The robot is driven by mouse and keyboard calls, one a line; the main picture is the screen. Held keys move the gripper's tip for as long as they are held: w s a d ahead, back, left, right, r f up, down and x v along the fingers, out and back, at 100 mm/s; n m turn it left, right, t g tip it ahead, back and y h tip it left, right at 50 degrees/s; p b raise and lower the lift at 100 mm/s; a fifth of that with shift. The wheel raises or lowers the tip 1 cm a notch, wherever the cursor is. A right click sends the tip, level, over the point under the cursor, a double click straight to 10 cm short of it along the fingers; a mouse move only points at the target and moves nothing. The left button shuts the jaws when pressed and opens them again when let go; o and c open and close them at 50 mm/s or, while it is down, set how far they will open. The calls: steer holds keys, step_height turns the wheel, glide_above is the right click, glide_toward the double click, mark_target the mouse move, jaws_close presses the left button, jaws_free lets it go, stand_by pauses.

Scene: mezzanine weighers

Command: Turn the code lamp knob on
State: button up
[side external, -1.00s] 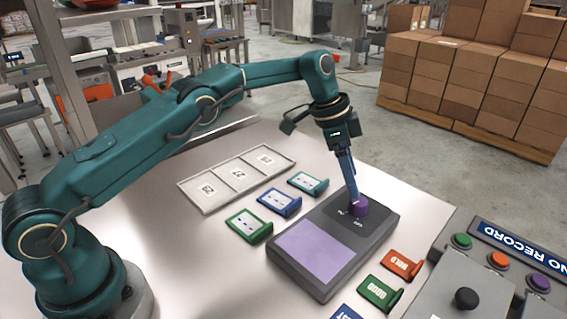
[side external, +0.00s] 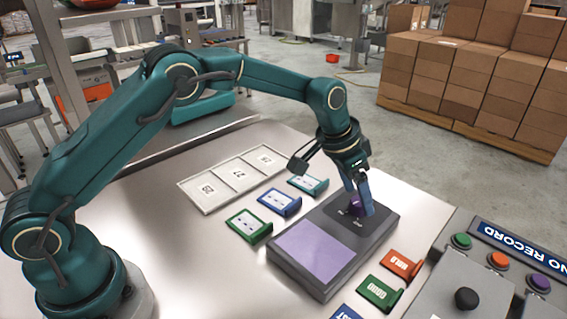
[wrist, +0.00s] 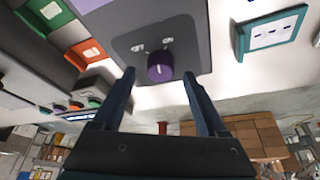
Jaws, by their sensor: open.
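The purple code lamp knob (side external: 355,203) sits on the dark far end of a grey box (side external: 378,222) with a lilac panel (side external: 314,250). My gripper (side external: 359,206) is open over that end of the box, one finger on each side of the knob. In the wrist view the fingers of my gripper (wrist: 159,76) stand apart with gaps to the knob. The fingers partly hide the knob in the side view.
Green (side external: 248,225), blue (side external: 279,202) and teal (side external: 308,186) framed cards lie left of the box. A three-part tray (side external: 236,180) lies behind them. Orange (side external: 401,265) and green (side external: 379,292) tags lie right. A button console (side external: 470,270) stands at the right.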

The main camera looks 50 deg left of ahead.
steer(key=shift+w+d+f, duration=0.15)
steer(key=shift+w+f, duration=0.05)
steer(key=shift+f, duration=0.45)
jaws_close()
steer(key=shift+w+m+g+h, duration=0.1)
steer(key=shift+m+g+h, duration=0.2)
steer(key=shift+m, duration=0.85)
steer(key=shift+m+g+h, duration=0.3)
steer(key=shift+m, duration=0.85)
jaws_free()
steer(key=shift+r, duration=0.1)
